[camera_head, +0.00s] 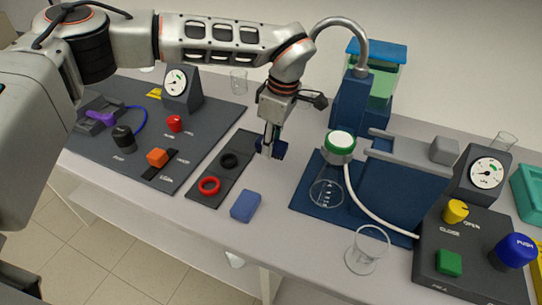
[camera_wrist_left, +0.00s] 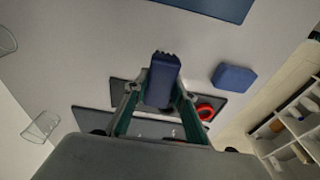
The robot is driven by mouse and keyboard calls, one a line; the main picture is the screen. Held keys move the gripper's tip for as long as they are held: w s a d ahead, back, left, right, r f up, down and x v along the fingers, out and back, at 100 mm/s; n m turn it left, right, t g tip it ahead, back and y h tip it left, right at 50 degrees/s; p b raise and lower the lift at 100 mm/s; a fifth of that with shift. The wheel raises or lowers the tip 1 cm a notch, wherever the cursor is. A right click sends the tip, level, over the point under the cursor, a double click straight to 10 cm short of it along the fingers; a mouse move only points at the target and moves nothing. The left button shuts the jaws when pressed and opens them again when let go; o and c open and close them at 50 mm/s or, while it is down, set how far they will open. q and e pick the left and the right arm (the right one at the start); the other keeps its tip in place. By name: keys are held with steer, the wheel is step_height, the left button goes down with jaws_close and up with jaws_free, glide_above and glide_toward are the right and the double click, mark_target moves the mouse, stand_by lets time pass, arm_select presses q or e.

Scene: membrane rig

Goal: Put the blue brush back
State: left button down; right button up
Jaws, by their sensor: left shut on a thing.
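My left gripper (camera_head: 269,145) is shut on a dark blue piece, which I take for the blue brush (camera_head: 281,149). The brush is over or on the light table just right of the black ring tray; I cannot tell whether it touches the table. In the left wrist view the brush (camera_wrist_left: 162,82) sits between the two green-sided fingers (camera_wrist_left: 152,100), with a notched, toothed end pointing away from the wrist. The fingers hide part of its sides. My right gripper is not in view.
A blue block (camera_head: 245,206) lies near the table's front edge. The ring tray (camera_head: 204,194) holds a red ring (camera_head: 209,185) and a black ring (camera_head: 229,160). A blue rig (camera_head: 400,191) with a white hose stands to the right. A glass beaker (camera_head: 368,249) stands in front.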

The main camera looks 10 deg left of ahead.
mark_target(271, 166)
arm_select(q)
steer(key=shift+f, duration=2.4)
steer(key=shift+f, duration=0.15)
steer(key=c, duration=1.7)
jaws_free()
steer(key=r, duration=0.4)
steer(key=d+r, duration=0.1)
steer(key=r, duration=0.7)
steer(key=shift+s+d+r+b, duration=0.1)
steer(key=shift+s+d+b, duration=0.05)
steer(key=shift+d+b, duration=0.2)
